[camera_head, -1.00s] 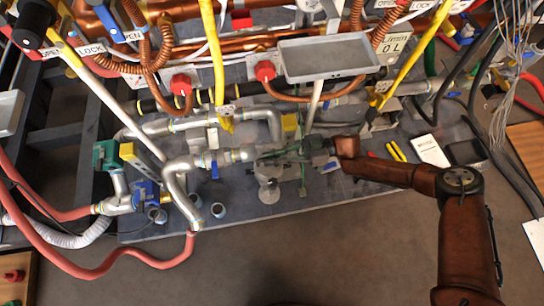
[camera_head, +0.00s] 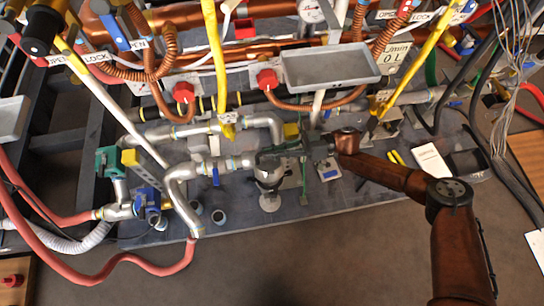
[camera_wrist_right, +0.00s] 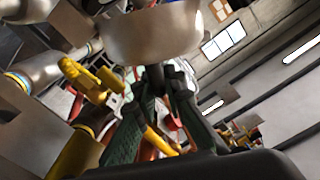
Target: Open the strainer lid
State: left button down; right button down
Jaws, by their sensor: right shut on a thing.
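My right gripper (camera_head: 268,158) reaches in from the right in the head view, at the end of the grey pipe run. Its green-grey fingers hide part of the strainer. A silver rounded piece (camera_head: 268,177), apparently the strainer's lid, shows just below the fingers, above a pale round disc (camera_head: 270,202). In the right wrist view the fingers (camera_wrist_right: 163,82) come close together at a large silver rounded piece (camera_wrist_right: 150,32), and the gripper is shut on it. The exact grip contact is hard to see. My left gripper is not in view.
A bent silver pipe (camera_head: 181,190) and a blue valve (camera_head: 147,198) stand to the left. Yellow levers (camera_head: 212,50) cross above. The brown floor in front is clear.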

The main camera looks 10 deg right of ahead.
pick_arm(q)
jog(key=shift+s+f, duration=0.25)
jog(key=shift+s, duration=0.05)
pick_arm(e)
jog(key=shift+w, duration=0.55)
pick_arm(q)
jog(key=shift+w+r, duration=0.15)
pick_arm(e)
jog(key=c, duration=2)
grip_release()
jog(key=d, duration=1.2)
jog(key=shift+f, duration=0.1)
